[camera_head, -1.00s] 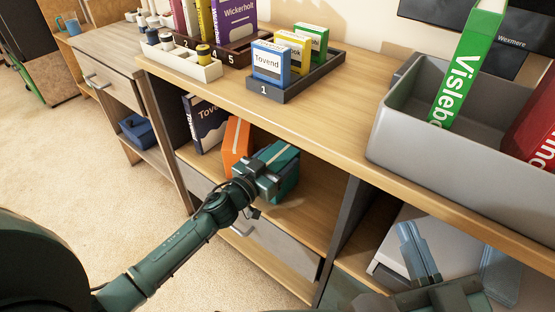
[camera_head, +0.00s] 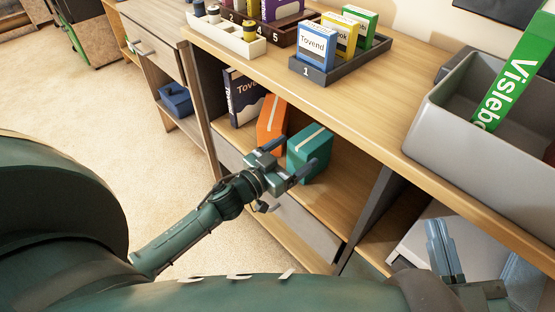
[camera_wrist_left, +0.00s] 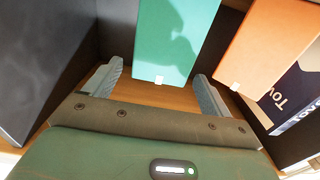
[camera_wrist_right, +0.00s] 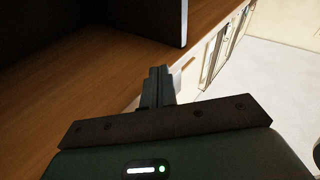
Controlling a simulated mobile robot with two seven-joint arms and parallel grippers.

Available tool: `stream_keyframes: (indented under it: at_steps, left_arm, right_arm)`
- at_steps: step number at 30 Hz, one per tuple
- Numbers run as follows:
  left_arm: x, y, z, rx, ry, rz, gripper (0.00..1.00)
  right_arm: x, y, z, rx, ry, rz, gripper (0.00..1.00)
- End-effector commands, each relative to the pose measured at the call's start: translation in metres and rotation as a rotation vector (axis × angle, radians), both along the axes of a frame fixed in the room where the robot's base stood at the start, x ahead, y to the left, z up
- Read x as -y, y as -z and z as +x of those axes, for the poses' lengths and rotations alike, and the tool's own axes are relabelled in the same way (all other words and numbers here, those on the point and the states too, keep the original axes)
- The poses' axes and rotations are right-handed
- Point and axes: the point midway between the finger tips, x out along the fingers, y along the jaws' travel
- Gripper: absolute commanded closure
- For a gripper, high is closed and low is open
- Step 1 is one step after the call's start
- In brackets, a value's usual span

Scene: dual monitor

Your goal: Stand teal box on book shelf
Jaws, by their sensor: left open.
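The teal box (camera_head: 310,152) stands upright on the shelf (camera_head: 335,196) inside the open compartment, just right of the orange box (camera_head: 271,124). It also shows in the left wrist view (camera_wrist_left: 172,40), ahead of and between the fingertips. My left gripper (camera_head: 292,160) is open and empty in front of the teal box, with a finger to either side. Its fingers also show in the left wrist view (camera_wrist_left: 157,85); I see no contact with the box. My right gripper (camera_head: 440,249) is at the lower right. In the right wrist view (camera_wrist_right: 158,75) its fingers are together with nothing between them.
A dark book (camera_head: 243,99) stands left of the orange box. Above, the desk top holds a dark tray (camera_head: 322,76) with small boxes and a grey bin (camera_head: 431,126). A dark divider (camera_head: 379,207) bounds the compartment at right. Bare shelf lies right of the teal box.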

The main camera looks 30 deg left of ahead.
Motion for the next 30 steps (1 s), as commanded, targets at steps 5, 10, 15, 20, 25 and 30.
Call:
stream_keyframes:
  at_steps: [5, 10, 15, 20, 25, 30]
  left_arm:
    - [-0.011, -0.001, -0.032, -0.003, -0.001, -0.002, 0.17]
    - [-0.017, -0.001, -0.047, 0.0, 0.0, -0.001, 0.17]
    - [-0.019, 0.0, -0.051, 0.001, -0.001, 0.0, 0.17]
    - [-0.019, 0.0, -0.051, 0.001, 0.0, 0.0, 0.17]
    - [-0.019, 0.0, -0.051, 0.001, 0.0, 0.0, 0.17]
    - [-0.018, 0.0, -0.051, 0.001, 0.0, 0.0, 0.17]
  right_arm:
    - [0.001, 0.002, 0.002, -0.01, 0.014, -0.018, 1.0]
    - [0.002, -0.001, 0.002, 0.001, 0.021, -0.021, 1.0]
    - [0.003, 0.002, 0.001, -0.004, 0.023, -0.025, 1.0]
    - [0.003, 0.004, 0.001, -0.009, 0.024, -0.028, 1.0]
    - [0.003, 0.004, 0.001, -0.011, 0.024, -0.029, 1.0]
    - [0.003, 0.004, 0.002, -0.008, 0.022, -0.033, 1.0]
